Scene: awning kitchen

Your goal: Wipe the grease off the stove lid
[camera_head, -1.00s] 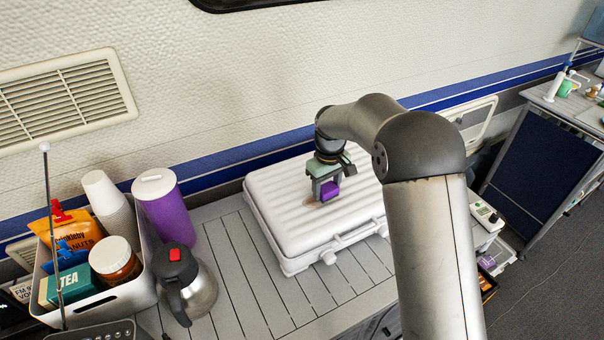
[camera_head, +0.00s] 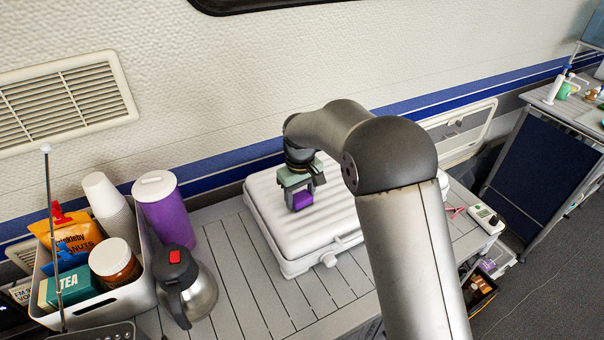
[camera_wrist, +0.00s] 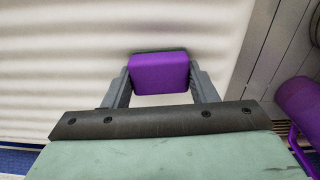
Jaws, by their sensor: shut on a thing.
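The stove lid (camera_head: 278,220) is a white ribbed, case-like cover lying shut on the slatted counter. My gripper (camera_head: 301,202) is shut on a purple sponge (camera_head: 302,201) with a dark underside, over the left half of the lid. In the wrist view, the sponge (camera_wrist: 159,73) sits between both fingers, with the white ribs of the lid (camera_wrist: 60,70) behind it. The sponge appears at the lid surface, but I cannot tell for sure that it touches. No grease shows on the visible parts of the lid; the area under the sponge and behind my arm is hidden.
A white handheld device (camera_head: 486,217) lies at the counter's right end. Slatted counter is free between kettle and lid.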

